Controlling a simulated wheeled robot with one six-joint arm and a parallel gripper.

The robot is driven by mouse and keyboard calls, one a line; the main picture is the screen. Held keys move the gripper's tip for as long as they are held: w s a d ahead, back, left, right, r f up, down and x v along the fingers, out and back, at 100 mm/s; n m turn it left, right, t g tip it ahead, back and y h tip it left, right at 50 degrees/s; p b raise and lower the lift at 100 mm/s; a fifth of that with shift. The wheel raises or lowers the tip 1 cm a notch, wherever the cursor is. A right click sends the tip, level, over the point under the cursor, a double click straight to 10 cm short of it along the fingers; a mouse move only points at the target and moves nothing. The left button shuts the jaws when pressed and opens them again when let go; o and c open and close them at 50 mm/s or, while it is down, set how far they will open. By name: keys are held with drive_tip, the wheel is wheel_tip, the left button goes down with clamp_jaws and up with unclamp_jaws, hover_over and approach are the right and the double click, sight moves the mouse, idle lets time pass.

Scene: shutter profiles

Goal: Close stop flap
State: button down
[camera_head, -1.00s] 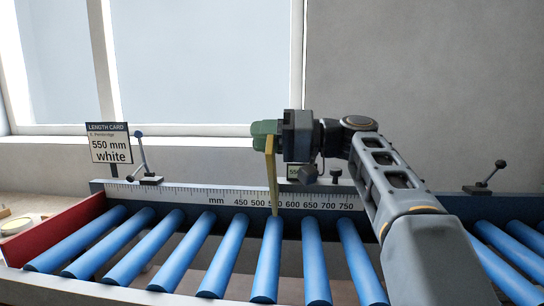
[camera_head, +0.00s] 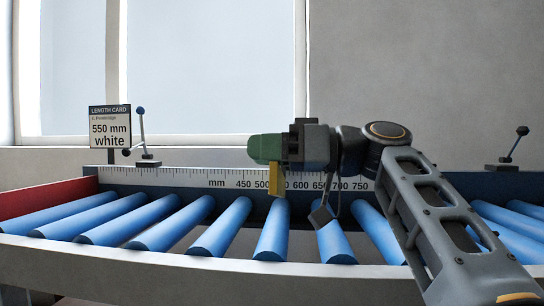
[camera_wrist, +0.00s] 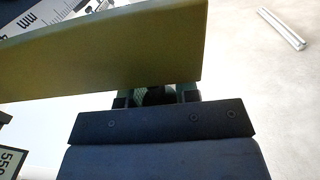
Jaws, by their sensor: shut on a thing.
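The yellow stop flap (camera_head: 276,181) is at the ruler of the roller bench, near the 500 to 550 marks. My gripper (camera_head: 265,148) has green fingertips and is shut on the flap near its upper end. The flap hangs down from the fingers to just above a blue roller. In the wrist view the flap (camera_wrist: 110,48) is a broad slanted bar across the top, with my gripper (camera_wrist: 157,96) right against it. The fingers and the flap's hinge are mostly hidden.
Blue rollers (camera_head: 100,217) run along the bench, with a red side wall (camera_head: 45,196) at left. A length card (camera_head: 110,127) reads 550 mm white. Lever clamps stand at left (camera_head: 147,157) and right (camera_head: 507,165). A white profile (camera_wrist: 282,28) lies in the wrist view.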

drive_tip(key=shift+f, duration=0.2)
idle(0.3)
drive_tip(key=c, duration=0.8)
unclamp_jaws()
drive_tip(key=shift+c, duration=0.2)
drive_tip(key=s+d+p, duration=0.2)
drive_tip(key=d, duration=1.1)
drive_tip(key=shift+s+d, duration=0.25)
drive_tip(key=shift+s, duration=0.15)
